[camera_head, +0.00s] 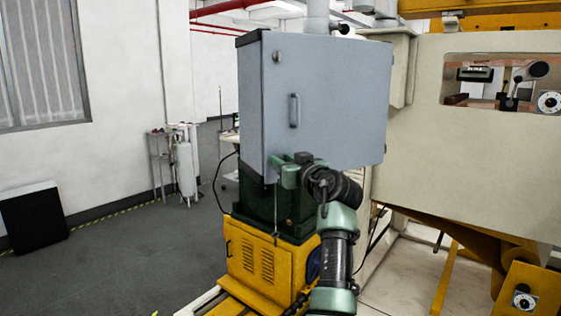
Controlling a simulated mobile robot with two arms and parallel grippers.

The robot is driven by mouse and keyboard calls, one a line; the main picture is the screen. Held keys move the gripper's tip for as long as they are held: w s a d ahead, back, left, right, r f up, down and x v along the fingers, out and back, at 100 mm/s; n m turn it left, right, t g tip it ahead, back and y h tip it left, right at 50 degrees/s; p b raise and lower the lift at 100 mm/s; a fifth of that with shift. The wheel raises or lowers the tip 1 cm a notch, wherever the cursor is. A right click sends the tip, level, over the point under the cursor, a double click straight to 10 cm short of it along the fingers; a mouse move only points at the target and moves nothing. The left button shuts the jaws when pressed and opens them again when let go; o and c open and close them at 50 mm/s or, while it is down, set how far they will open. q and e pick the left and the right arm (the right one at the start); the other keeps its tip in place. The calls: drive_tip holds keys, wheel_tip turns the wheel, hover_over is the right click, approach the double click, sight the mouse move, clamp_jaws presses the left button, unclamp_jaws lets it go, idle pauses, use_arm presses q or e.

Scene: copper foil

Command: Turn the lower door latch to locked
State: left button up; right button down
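A grey cabinet (345,75) with its door closed stands in the middle of the head view. A round upper latch (277,57) sits near the top left of the door, and a vertical handle (294,110) is below it. The lower latch cannot be made out; the gripper covers that part of the door. The fingers are too small and overlapped to tell whether they are open, shut or touching the latch.
The cabinet stands on a dark green block over a yellow base (262,266). A large beige machine panel (480,160) is close on the right. Open grey floor (130,265) lies to the left, with a small trolley (160,160) by the wall.

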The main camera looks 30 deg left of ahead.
use_arm(q)
drive_tip(key=shift+d, duration=0.1)
clamp_jaws()
drive_tip(key=shift+s, duration=0.1)
use_arm(e)
drive_tip(key=shift+s+d, duration=0.25)
drive_tip(key=shift+d, duration=0.05)
